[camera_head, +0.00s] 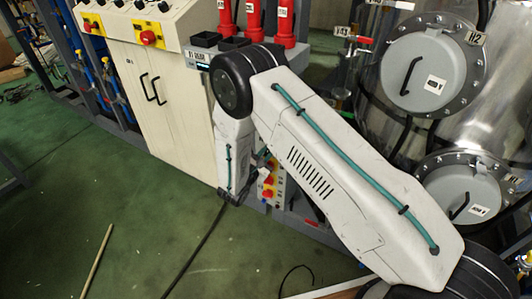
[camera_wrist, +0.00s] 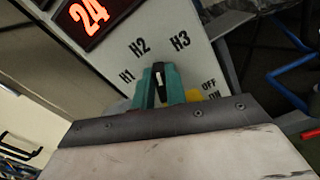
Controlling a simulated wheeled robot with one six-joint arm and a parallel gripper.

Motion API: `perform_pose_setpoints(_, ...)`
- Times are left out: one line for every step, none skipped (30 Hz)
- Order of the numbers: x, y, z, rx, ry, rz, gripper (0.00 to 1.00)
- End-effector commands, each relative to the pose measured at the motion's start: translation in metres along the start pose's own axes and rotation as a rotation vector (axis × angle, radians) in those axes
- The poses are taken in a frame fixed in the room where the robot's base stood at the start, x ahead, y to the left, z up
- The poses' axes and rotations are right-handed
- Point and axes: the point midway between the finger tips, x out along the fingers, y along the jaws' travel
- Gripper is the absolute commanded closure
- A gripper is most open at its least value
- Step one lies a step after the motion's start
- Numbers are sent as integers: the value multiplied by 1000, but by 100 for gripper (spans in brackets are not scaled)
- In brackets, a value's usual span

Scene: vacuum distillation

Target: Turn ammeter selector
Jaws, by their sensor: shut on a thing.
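The ammeter selector (camera_wrist: 159,76) is a small black knob with a white pointer line, seen in the wrist view below the labels H1, H2 and H3. The pointer line lies roughly upright in the picture, pointing nearest to H2. My gripper (camera_wrist: 160,88) has teal fingers, one on each side of the knob, and is shut on it. In the head view my arm hides the selector, and the gripper cannot be made out clearly.
In the head view, a beige cabinet (camera_head: 150,100) stands left of my arm and a steel vessel with round hatches (camera_head: 432,70) stands right. Green floor lies open at the lower left, with a cable (camera_head: 195,255).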

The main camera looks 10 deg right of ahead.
Motion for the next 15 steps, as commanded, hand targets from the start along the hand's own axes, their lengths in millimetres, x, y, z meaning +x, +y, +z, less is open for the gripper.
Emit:
perform_pose_setpoints(0, -1, 0, 41, 0, 0, 100)
perform_pose_setpoints(0, -1, 0, 69, 0, 0, 100)
perform_pose_setpoints(0, -2, 0, 105, 0, 0, 100)
perform_pose_setpoints(0, -2, 0, 131, 0, 0, 100)
perform_pose_setpoints(0, -2, 0, 157, 0, 0, 100)
perform_pose_setpoints(0, -3, 0, 191, 0, 0, 100)
perform_pose_setpoints(0, -3, 0, 216, 0, 0, 100)
perform_pose_setpoints(0, -3, 0, 239, 0, 0, 100)
perform_pose_setpoints(0, -4, 0, 270, 0, 0, 100)
perform_pose_setpoints(0, -4, -1, 291, 0, 0, 100)
perform_pose_setpoints(0, -4, -1, 311, 0, 0, 100)
perform_pose_setpoints(0, -4, -1, 338, 0, 0, 100)
perform_pose_setpoints(0, -4, -1, 356, 0, 0, 100)
perform_pose_setpoints(0, -5, -1, 373, 0, 0, 100)
perform_pose_setpoints(0, -5, -1, 395, 0, 0, 100)
